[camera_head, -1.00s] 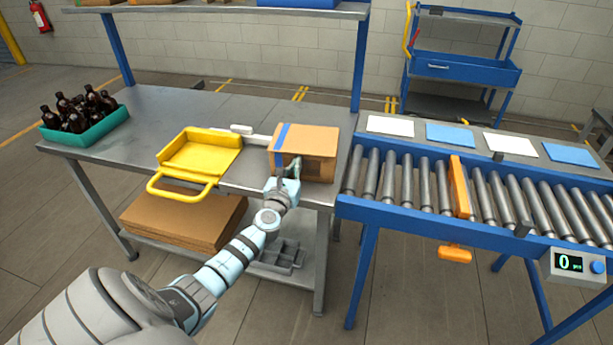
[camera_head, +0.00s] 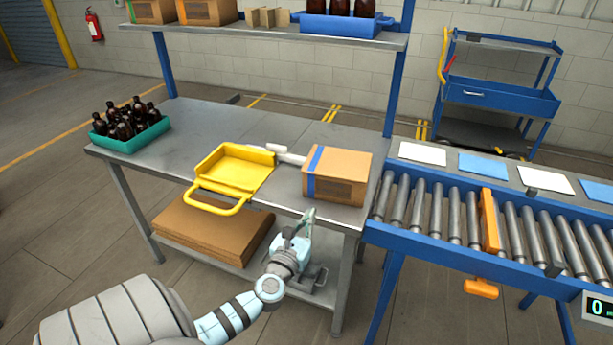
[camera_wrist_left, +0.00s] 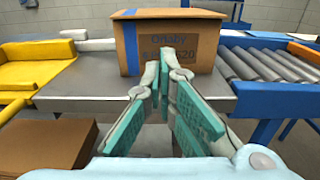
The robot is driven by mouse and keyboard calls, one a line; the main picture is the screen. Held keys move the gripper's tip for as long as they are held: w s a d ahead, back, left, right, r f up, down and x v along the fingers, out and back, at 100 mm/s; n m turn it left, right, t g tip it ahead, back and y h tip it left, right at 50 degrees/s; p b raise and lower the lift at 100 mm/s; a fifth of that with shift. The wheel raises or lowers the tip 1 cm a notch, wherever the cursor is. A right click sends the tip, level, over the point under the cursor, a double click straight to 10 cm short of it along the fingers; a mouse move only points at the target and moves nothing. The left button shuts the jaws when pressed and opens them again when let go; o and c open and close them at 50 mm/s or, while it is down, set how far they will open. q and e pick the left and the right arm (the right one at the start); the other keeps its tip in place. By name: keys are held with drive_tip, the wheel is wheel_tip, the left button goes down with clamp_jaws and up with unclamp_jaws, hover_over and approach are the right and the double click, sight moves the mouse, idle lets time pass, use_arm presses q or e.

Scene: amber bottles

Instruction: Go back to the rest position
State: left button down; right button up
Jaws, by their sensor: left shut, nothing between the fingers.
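My left gripper (camera_head: 308,217) is in front of the table's front edge, below and in front of the cardboard box. In the left wrist view its teal-padded fingers (camera_wrist_left: 166,80) are together at the tips with nothing between them. The cardboard box (camera_head: 337,176), with a blue tape stripe, stands closed on the steel table (camera_head: 205,130) near its right end. The box also shows ahead of the fingers in the left wrist view (camera_wrist_left: 190,43), apart from them as far as I can tell. My right gripper is not in view.
A yellow tray (camera_head: 236,172) with a handle lies left of the box. A teal crate (camera_head: 128,146) of amber bottles stands at the table's far left. The blue roller conveyor (camera_head: 400,235) adjoins on the right. Cardboard sheets (camera_head: 212,232) lie on the lower shelf. A shelf (camera_head: 270,36) runs above.

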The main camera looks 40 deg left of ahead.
use_arm(q)
drive_tip(key=shift+s+d, duration=0.25)
drive_tip(key=shift+s, duration=0.05)
drive_tip(key=s+f+n+g+h, duration=0.1)
drive_tip(key=s+f+n+g, duration=0.4)
drive_tip(key=f+n, duration=0.6)
drive_tip(key=s+f+n+g+h, duration=0.25)
drive_tip(key=s+f+n, duration=0.5)
drive_tip(key=f, duration=0.85)
drive_tip(key=s+d+f+n+g+h, duration=0.1)
drive_tip(key=s+d+f+n, duration=0.3)
drive_tip(key=s, duration=0.5)
drive_tip(key=s+d+f+n+g, duration=0.4)
drive_tip(key=s+d+f, duration=0.1)
drive_tip(key=s, duration=0.4)
drive_tip(key=s+d+f+n+g+h, duration=0.1)
drive_tip(key=s+d+f+n+g, duration=0.2)
drive_tip(key=s, duration=0.6)
wheel_tip(320, 180, down, 4)
drive_tip(key=d+n, duration=0.1)
drive_tip(key=d, duration=0.1)
drive_tip(key=shift+d+r+h, duration=0.25)
drive_tip(key=shift+d+h, duration=0.05)
drive_tip(key=shift+h, duration=0.05)
